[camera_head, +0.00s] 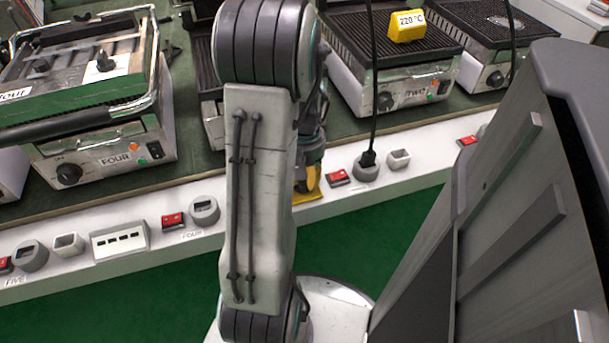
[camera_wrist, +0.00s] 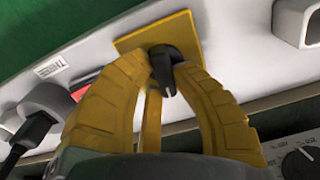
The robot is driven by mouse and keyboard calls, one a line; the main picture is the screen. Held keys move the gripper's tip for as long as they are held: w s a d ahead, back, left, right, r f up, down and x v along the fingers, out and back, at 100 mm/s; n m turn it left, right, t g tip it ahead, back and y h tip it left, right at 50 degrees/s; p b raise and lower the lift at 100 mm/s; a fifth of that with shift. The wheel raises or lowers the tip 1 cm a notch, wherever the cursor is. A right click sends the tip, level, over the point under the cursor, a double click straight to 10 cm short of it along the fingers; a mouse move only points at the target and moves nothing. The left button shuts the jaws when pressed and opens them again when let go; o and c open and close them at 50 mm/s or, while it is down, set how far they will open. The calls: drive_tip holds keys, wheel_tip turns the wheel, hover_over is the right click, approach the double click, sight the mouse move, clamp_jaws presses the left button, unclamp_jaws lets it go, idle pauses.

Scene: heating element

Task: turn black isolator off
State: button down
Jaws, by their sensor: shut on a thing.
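The black isolator (camera_wrist: 165,68) is a dark knob on a yellow square plate (camera_wrist: 152,32), fixed to the white strip along the bench front. In the wrist view its handle runs roughly up and down, slightly tilted. My gripper (camera_wrist: 166,74) has its yellow fingers closed around the knob from both sides. In the head view a corner of the yellow plate (camera_head: 308,197) shows beneath my gripper (camera_head: 309,176). The knob itself is hidden there by my arm.
The white strip carries red switches (camera_head: 338,177) and grey sockets. A black plug with cable (camera_head: 368,158) stands just right of my gripper. A yellow 220 °C block (camera_head: 407,25) sits on one.

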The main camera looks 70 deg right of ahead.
drive_tip(key=shift+n, duration=0.6)
drive_tip(key=c, duration=1)
unclamp_jaws()
wheel_tip(320, 180, up, 12)
drive_tip(key=shift+f, duration=0.1)
idle(0.6)
